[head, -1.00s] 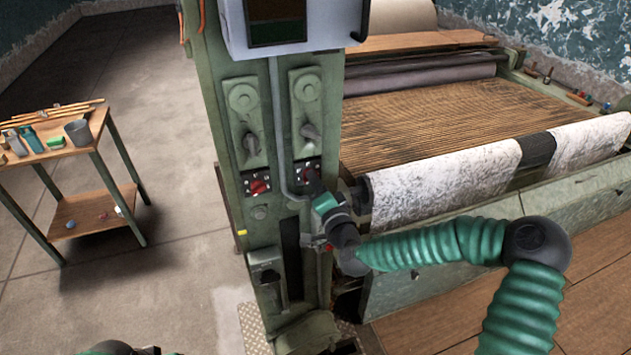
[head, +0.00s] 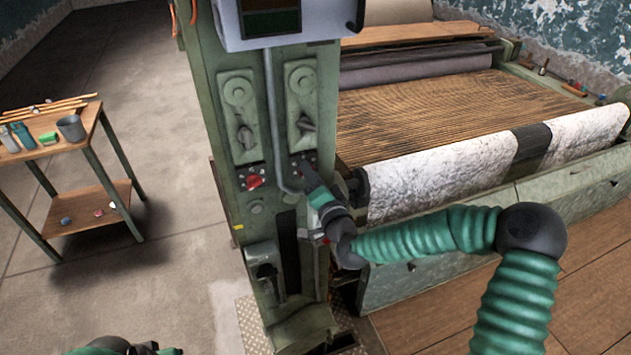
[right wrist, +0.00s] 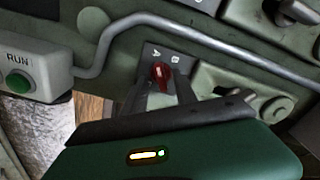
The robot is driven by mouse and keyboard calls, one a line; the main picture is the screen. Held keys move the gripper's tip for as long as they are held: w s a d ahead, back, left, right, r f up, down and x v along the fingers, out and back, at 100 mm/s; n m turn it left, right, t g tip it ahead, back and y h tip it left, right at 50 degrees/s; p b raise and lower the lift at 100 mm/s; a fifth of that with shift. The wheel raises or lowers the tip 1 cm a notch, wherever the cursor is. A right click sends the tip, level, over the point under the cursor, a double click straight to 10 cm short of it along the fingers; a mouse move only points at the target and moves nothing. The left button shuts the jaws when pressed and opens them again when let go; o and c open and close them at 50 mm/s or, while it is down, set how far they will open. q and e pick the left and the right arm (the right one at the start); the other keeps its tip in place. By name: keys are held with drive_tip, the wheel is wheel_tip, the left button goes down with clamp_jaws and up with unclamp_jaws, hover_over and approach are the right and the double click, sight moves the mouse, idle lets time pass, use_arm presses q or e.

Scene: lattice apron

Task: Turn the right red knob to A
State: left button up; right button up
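In the head view my right gripper (head: 308,178) reaches the panel from the lower right and mostly hides this knob. The left red knob (head: 254,182) is uncovered beside it. Only a small part of my left arm shows at the bottom left; its fingers cannot be made out.
A grey conduit (head: 272,130) runs down the green column between the two knobs. Grey levers (head: 246,137) are above them. A green RUN button (right wrist: 19,84) is at the wrist view's left. A roller with white cloth (head: 440,180) lies right. A small table (head: 50,148) stands left.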

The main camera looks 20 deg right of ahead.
drive_tip(key=s+p, duration=1.1)
drive_tip(key=s, duration=0.5)
drive_tip(key=shift+s+d+p, duration=0.3)
drive_tip(key=shift+s+d, duration=0.05)
drive_tip(key=shift+w+f, duration=0.1)
